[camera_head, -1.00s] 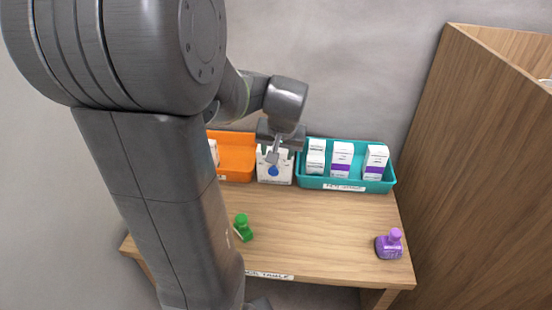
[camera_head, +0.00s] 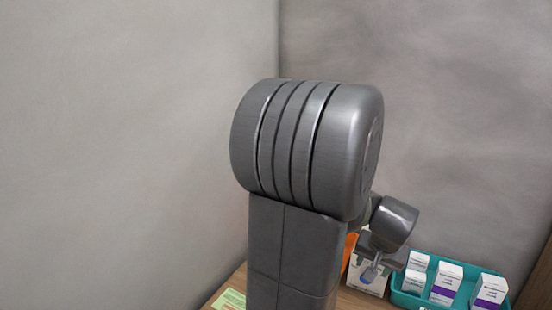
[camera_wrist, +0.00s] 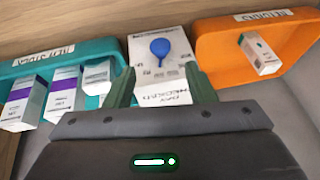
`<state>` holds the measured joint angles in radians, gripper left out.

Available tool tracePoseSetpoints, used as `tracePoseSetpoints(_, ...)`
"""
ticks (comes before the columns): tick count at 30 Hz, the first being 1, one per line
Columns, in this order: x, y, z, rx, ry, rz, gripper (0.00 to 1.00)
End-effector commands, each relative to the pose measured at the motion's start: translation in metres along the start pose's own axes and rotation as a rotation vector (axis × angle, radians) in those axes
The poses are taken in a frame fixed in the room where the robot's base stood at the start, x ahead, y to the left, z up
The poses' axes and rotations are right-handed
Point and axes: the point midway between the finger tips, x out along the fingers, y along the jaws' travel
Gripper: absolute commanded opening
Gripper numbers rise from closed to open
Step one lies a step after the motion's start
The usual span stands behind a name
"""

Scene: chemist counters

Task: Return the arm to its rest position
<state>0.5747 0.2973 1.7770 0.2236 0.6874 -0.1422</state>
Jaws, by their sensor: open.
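My gripper (camera_wrist: 161,88) is open in the wrist view, its two fingers apart with nothing held between them. Beyond the fingers is a white box or card with a blue drop on it (camera_wrist: 160,50). In the head view my gripper (camera_head: 372,268) is small and partly hidden, in front of the white box (camera_head: 368,282). My arm's large grey links fill the middle of the head view and hide much of the table.
A teal tray (camera_head: 400,299) with several white and purple boxes stands right of the white box. An orange tray (camera_wrist: 215,62) holding a white carton (camera_wrist: 260,55) is on its other side. Grey walls stand behind. A green label (camera_head: 230,300) shows at the lower left.

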Motion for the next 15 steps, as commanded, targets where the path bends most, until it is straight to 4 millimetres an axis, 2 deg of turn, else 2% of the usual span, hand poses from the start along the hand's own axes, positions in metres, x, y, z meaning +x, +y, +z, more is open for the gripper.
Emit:
tracePoseSetpoints(6, 0.037, 0.000, 0.001, 0.000, -0.005, -0.001, 0.50)
tracePoseSetpoints(15, 0.076, -0.001, 0.000, 0.001, -0.002, -0.001, 0.50)
